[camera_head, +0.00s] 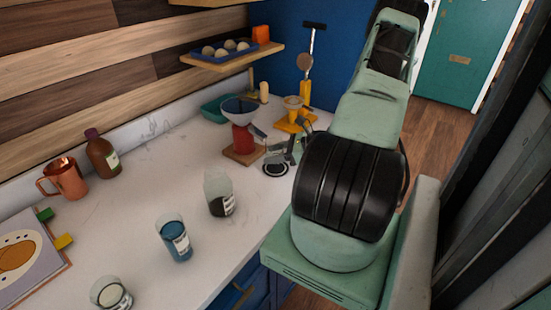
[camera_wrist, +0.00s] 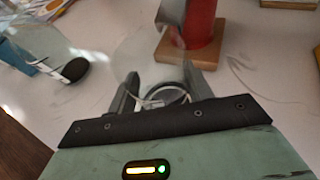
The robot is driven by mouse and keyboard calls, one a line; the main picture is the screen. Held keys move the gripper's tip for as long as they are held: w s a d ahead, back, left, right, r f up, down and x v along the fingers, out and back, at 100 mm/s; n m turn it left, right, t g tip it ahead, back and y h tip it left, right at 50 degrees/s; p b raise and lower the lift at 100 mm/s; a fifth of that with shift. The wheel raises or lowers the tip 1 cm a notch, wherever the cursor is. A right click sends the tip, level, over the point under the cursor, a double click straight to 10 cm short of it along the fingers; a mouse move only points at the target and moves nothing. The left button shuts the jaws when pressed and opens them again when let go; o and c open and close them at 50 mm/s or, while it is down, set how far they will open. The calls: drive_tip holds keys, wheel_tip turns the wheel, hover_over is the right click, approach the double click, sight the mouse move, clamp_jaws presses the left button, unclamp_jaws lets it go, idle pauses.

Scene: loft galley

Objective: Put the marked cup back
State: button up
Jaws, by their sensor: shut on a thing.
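My gripper (camera_wrist: 163,86) is shut on a clear glass cup (camera_wrist: 147,52), which stands between the two dark fingers in the wrist view. In the head view my gripper (camera_head: 287,152) is partly hidden by my arm, and the clear cup (camera_head: 274,154) shows faintly at its left. No mark on the held cup is clear. Other cups stand apart: one with blue contents and a label (camera_head: 174,240), and a short labelled one (camera_head: 110,294).
A red grinder on a wooden base (camera_head: 243,150) is close behind the gripper, a yellow stand (camera_head: 296,122) beyond. A copper mug (camera_head: 66,179) and brown bottle (camera_head: 102,154) stand left. The counter's middle left is clear.

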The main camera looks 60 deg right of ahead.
drive_tip(key=shift+s+d+f+p, duration=0.15)
drive_tip(key=shift+f+p, duration=0.3)
drive_tip(key=shift+f, duration=1.1)
drive_tip(key=shift+f, duration=0.2)
drive_tip(key=o, duration=1)
drive_tip(key=shift+r, duration=0.2)
drive_tip(key=shift+s, duration=0.15)
drive_tip(key=b+v, duration=0.3)
drive_tip(key=v, duration=0.8)
drive_tip(key=shift+s+r, duration=0.2)
drive_tip(key=shift+s, duration=0.15)
